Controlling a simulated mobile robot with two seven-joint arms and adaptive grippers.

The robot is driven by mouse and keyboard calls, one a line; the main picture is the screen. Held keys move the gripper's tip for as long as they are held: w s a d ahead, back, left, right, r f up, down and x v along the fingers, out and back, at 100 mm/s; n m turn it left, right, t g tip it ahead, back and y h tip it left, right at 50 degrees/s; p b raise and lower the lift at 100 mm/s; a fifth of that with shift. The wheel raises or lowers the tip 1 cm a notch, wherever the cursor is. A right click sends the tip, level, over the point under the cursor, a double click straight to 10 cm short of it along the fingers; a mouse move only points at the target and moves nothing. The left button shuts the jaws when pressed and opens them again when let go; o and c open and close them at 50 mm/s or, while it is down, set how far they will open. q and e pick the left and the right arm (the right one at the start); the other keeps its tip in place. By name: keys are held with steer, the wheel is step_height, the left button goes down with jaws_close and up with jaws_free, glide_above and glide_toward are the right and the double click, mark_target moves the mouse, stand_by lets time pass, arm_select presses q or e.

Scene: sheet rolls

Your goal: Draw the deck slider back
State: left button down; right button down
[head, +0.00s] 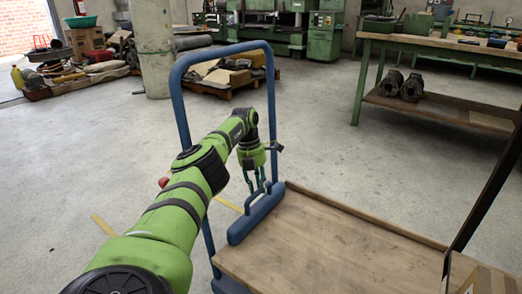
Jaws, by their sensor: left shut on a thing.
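A cart with a flat wooden deck (310,245) and a tall blue tube handle (178,105) stands in front of me. A thick blue bar (255,218) lies along the deck's left end, beside the handle; it looks like the deck slider. My left arm reaches in from the lower left. My left gripper (258,187) points down and is shut at the far part of the blue bar. Its fingertips partly hide the spot it holds. My right gripper is not in view.
A cardboard box (485,282) sits at the lower right corner beside a slanted dark bar (485,200). A green workbench (440,45) stands at the back right. A pallet with sacks (225,75) lies behind the handle. The concrete floor between is clear.

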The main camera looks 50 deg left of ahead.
arm_select(q)
steer(key=shift+a+r, duration=0.1)
steer(key=shift+a, duration=0.15)
steer(key=c, duration=1)
jaws_free()
steer(key=shift+s, duration=0.1)
step_height(320, 180, up, 7)
steer(key=a, duration=0.1)
steer(key=shift+s+a, duration=0.2)
steer(key=shift+r, duration=0.1)
